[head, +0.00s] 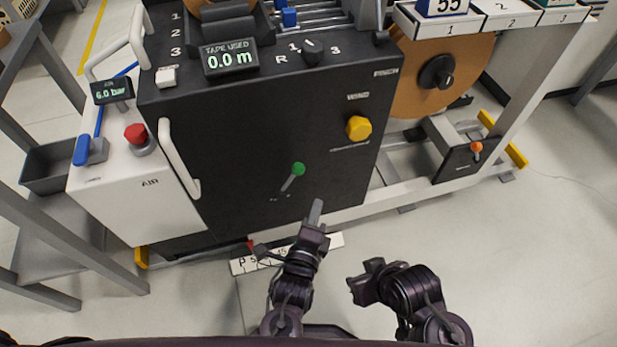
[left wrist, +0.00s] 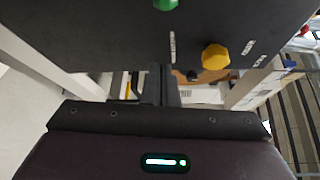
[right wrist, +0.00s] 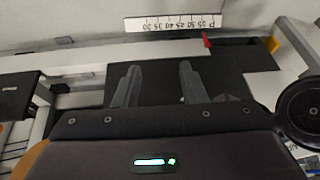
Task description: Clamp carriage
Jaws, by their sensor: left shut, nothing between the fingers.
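The black machine cabinet (head: 270,130) fills the middle of the head view. A lever with a green knob (head: 298,169) sits low on its front panel; the knob also shows at the top of the left wrist view (left wrist: 166,4). My left gripper (head: 316,212) is shut and empty, just below and right of that lever and apart from it. A white scale (head: 280,255) with a red pointer (head: 251,244) lies under the cabinet. An orange-knobbed lever (head: 476,147) stands on a black plate at the right. My right gripper (right wrist: 158,85) is open and empty, low in front of the cabinet.
A yellow knob (head: 359,128) is on the panel above right of the green lever. A white handle (head: 179,158) juts from the cabinet's left side. A white air unit (head: 130,190) with a red button stands left. The floor at right is clear.

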